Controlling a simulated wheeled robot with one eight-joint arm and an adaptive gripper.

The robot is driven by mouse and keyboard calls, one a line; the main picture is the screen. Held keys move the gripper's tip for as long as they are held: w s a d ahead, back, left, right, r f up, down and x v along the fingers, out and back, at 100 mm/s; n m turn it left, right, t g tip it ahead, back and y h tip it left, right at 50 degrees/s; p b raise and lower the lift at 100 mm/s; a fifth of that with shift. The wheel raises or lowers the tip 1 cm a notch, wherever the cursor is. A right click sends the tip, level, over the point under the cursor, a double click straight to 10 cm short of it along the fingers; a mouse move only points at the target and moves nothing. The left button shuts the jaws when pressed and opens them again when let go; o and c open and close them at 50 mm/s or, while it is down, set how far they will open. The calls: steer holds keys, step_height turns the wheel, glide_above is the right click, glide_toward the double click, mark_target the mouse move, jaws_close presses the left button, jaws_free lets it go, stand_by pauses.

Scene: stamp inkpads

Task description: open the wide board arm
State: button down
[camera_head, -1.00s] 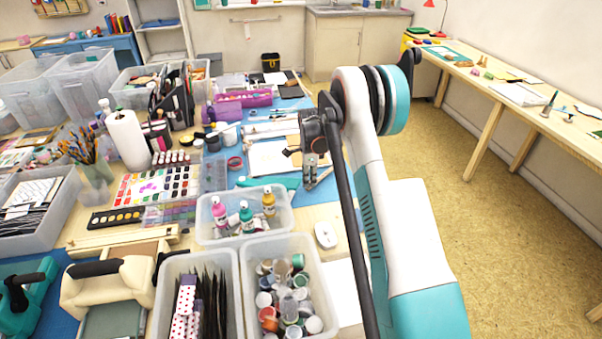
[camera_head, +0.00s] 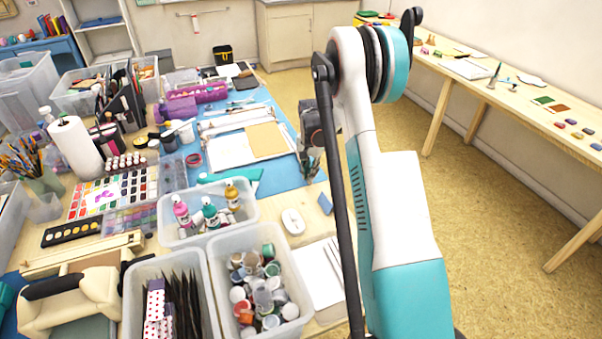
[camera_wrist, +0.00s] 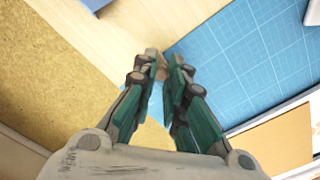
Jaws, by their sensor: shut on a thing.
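A white board with a tan sheet (camera_head: 267,138) on it lies on the blue cutting mat (camera_head: 275,183). Long pale bars (camera_head: 232,117) lie at its far side; I cannot tell which part is the wide board arm. My gripper (camera_head: 309,166) is at the mat's right edge, just right of the board. In the wrist view my gripper (camera_wrist: 163,62) is shut on a small brown piece (camera_wrist: 161,72) between the fingertips. The fingers hide most of this piece, and its link to the board is unclear. The board's frame (camera_wrist: 262,118) shows at lower right.
A teal tool (camera_head: 235,182), a white mouse (camera_head: 292,221) and a clear bin of bottles (camera_head: 190,240) stand nearer. A bin of small jars (camera_head: 225,322) is in front. Open floor (camera_head: 480,220) lies right of the table, before a side bench (camera_head: 545,120).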

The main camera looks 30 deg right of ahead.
steer(key=shift+s+d+n, duration=0.15)
steer(key=shift+d+n, duration=0.25)
steer(key=shift+d, duration=0.25)
steer(key=c, duration=1.6)
jaws_free()
steer(key=shift+r, duration=0.1)
step_height(320, 180, up, 12)
steer(key=shift+f, duration=0.1)
